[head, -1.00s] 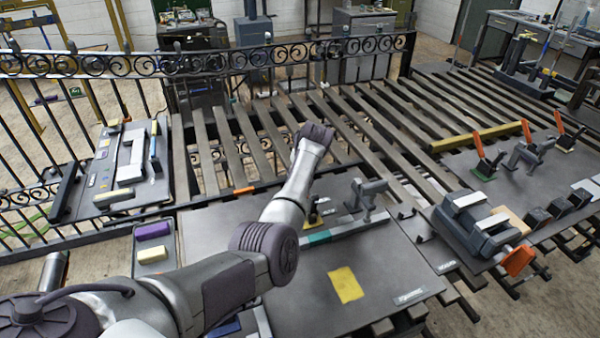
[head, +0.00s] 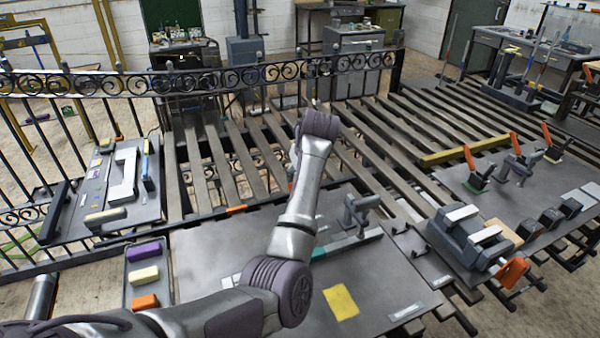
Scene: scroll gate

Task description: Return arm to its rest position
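My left arm (head: 303,195) comes in from the lower left, bends at its elbow joint, and reaches up over the middle work table (head: 215,255). Its far visible end, a dark wrist joint (head: 318,125), stands in front of the slatted platform in the picture. No gripper fingers show past this wrist, so I cannot see whether that gripper is open or holds anything. My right arm and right gripper are not in view.
A tray (head: 135,284) with purple, yellow and orange blocks lies left of the arm. A clamp (head: 362,208) and a yellow square (head: 341,302) are on the middle table. A vise (head: 470,240) stands at the right. A scrolled iron fence (head: 230,78) runs behind.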

